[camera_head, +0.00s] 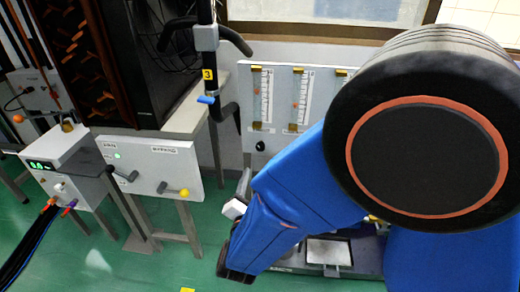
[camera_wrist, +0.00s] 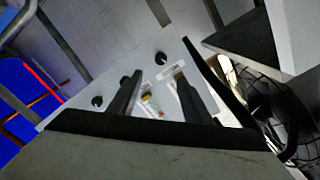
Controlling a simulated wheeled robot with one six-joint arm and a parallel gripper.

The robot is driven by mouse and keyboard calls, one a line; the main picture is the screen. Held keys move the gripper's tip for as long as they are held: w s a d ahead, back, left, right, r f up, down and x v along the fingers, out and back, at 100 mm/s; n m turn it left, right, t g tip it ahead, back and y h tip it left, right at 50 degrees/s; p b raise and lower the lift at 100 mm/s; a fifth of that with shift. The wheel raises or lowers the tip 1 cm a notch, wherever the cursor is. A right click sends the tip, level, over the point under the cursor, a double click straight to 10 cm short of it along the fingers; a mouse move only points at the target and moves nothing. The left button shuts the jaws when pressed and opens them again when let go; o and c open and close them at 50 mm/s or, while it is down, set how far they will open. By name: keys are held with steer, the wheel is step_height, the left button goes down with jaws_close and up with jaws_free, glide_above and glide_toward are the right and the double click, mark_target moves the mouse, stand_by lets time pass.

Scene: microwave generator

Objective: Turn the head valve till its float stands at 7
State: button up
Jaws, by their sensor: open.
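The flowmeter panel (camera_head: 281,92) is a pale upright board with scaled glass tubes. The left tube (camera_head: 264,97) and middle tube (camera_head: 300,97) each show a small reddish mark part way up; the scale numbers are too small to read. A dark knob (camera_head: 260,146) sits below the left tube. My arm covers the panel's right and lower parts. I cannot tell which knob is the head valve. In the wrist view, my gripper (camera_wrist: 158,76) is open, its dark fingers in front of a tilted pale panel with two dark knobs, one left (camera_wrist: 97,101) and one upper right (camera_wrist: 161,58). Neither knob is between the fingers.
A pale box with levers (camera_head: 152,166) stands left of the flowmeter panel, beside a white box with a green display (camera_head: 61,165). Green floor (camera_head: 130,270) shows at lower left.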

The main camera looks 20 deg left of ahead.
mark_target(260, 149)
steer(key=x, duration=1.7)
steer(key=shift+r, duration=0.15)
steer(key=c, duration=1.1)
